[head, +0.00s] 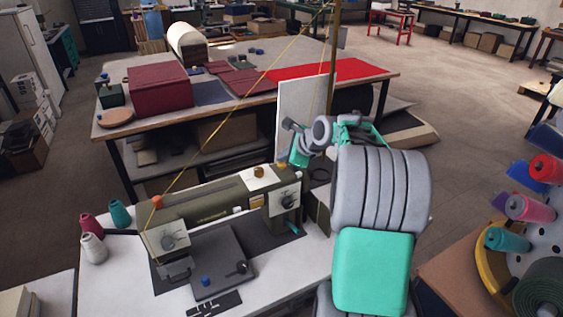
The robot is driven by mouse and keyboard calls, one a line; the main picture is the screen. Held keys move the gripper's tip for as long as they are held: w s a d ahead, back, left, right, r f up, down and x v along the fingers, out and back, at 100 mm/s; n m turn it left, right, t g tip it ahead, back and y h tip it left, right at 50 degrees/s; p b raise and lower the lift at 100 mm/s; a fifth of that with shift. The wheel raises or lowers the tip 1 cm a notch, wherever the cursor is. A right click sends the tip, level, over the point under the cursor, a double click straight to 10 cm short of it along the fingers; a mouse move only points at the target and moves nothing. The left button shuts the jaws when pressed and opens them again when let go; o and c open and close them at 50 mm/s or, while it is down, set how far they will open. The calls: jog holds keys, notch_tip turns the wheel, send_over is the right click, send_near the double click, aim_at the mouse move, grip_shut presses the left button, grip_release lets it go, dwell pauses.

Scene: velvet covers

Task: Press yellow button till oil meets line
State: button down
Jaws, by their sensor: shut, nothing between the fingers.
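An olive-green sewing machine (215,207) stands on a white table. On the right part of its top is a pale plate (262,180) with a small amber dome (258,172). A smaller yellow spot (282,166) shows at the plate's far right edge, close to my gripper. I cannot tell which of these is the yellow button. My gripper (291,158), at the end of the teal and grey arm, is small in view above the machine's right end. It is shut and empty; contact with the machine cannot be made out. No oil level or line can be made out.
An orange knob (157,201) and thread spools (120,213) are at the machine's left. A yellow thread (235,97) runs diagonally up to a brass pole (333,60). A white upright panel (300,110) stands behind my gripper. A spool rack (493,270) is at right.

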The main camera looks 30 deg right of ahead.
jog(key=shift+f, duration=0.4)
jog(key=shift+r+p, duration=1.2)
jog(key=shift+r, duration=0.1)
notch_tip(320, 180, up, 5)
jog(key=p, duration=0.4)
jog(key=shift+p, duration=0.4)
